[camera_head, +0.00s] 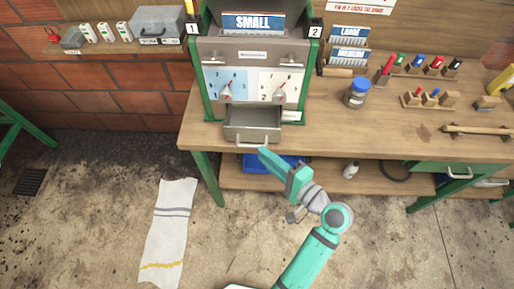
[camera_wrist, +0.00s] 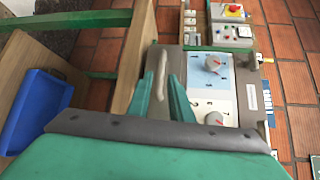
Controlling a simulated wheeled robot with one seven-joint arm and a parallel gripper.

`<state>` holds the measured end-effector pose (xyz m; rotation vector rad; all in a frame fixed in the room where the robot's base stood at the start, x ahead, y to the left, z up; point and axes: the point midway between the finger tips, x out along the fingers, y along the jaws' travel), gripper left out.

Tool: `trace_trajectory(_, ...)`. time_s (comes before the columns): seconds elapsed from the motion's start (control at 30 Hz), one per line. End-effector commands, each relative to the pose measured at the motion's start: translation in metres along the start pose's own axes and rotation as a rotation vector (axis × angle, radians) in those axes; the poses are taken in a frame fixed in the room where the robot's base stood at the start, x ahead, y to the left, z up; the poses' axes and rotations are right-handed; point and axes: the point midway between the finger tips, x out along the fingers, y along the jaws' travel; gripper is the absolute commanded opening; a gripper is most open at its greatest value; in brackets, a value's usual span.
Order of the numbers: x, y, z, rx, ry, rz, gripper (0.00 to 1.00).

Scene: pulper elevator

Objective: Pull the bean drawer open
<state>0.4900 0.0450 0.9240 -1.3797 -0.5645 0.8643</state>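The bean drawer (camera_head: 252,136) is a grey box low in the machine's front. It sticks out over the table's front edge, and its empty inside shows from above. Its pale bar handle (camera_head: 251,146) runs along the drawer's front and also shows in the wrist view (camera_wrist: 163,68). My gripper (camera_head: 263,151) is at the right end of the handle in the head view. In the wrist view my gripper (camera_wrist: 164,88) has its two green fingers apart, with the handle in line with the gap between them. Whether a finger touches the handle I cannot tell.
The grey-green machine (camera_head: 252,47) with two dials stands on the wooden table (camera_head: 400,134). A blue-lidded jar (camera_head: 356,94) stands to its right. A blue bin (camera_head: 262,163) sits on the lower shelf. A white towel (camera_head: 168,230) lies on the floor, which is otherwise largely clear.

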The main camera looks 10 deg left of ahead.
Motion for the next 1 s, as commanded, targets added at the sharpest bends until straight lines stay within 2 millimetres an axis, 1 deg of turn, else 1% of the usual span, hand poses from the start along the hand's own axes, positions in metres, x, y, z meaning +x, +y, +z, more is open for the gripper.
trace_trajectory(0.03, -0.010, 0.000, -0.001, 0.000, 0.004, 0.000, 0.19)
trace_trajectory(0.1, -0.021, 0.000, -0.001, 0.000, 0.004, 0.000, 0.19)
trace_trajectory(0.2, -0.033, 0.000, -0.001, 0.001, 0.003, -0.001, 0.19)
trace_trajectory(0.3, -0.041, 0.000, -0.001, 0.001, 0.002, 0.001, 0.19)
trace_trajectory(0.47, -0.044, 0.000, 0.000, 0.000, 0.001, 0.000, 0.19)
trace_trajectory(1.0, -0.044, 0.002, 0.000, 0.002, 0.005, 0.003, 0.19)
